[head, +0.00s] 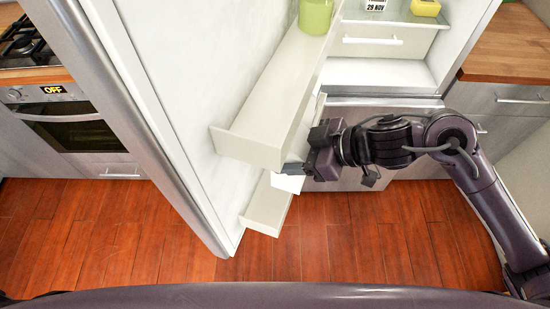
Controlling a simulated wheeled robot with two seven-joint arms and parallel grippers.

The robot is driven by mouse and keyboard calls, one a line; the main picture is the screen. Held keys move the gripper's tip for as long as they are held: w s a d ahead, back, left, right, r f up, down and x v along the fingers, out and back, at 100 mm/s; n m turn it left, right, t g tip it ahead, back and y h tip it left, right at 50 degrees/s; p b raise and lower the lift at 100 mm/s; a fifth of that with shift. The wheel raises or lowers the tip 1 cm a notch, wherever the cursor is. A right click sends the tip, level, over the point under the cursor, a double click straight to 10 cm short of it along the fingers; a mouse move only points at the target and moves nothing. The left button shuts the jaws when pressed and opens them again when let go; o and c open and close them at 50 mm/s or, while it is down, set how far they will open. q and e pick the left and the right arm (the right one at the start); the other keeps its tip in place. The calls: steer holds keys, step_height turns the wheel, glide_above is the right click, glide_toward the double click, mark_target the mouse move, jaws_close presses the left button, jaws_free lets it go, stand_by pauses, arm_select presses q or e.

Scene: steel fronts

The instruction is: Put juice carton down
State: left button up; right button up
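My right gripper (294,168) is at the open fridge door, just right of the front end of the upper door shelf (250,148). Its fingertips are partly hidden, and I cannot tell whether they are open or shut. A small bright white surface (288,184) shows right under the fingers. It may be part of the juice carton, but too little shows to be sure, or to tell whether it is gripped. No other clear juice carton is in view. My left gripper is out of view.
The fridge door (185,90) stands open, with a lower door shelf (266,207) below. A green container (316,14) stands on the upper door shelf. A yellow item (425,8) is inside the fridge. Wooden floor (350,240) is clear; an oven (75,130) is left.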

steer(key=x, duration=0.3)
steer(key=shift+w+a+r, duration=0.1)
steer(key=shift+w+a, duration=0.05)
steer(key=shift+a, duration=0.4)
steer(key=shift+d+f+p, duration=0.15)
steer(key=shift+f+p, duration=0.15)
steer(key=shift+f, duration=0.5)
step_height(320, 180, down, 3)
steer(key=shift+f, duration=0.1)
steer(key=shift+w+a+f+p, duration=0.1)
steer(key=shift+a+f+p, duration=0.15)
steer(key=shift+p, duration=0.05)
steer(key=shift+f, duration=0.1)
steer(key=o, duration=1.6)
steer(key=shift+f, duration=0.1)
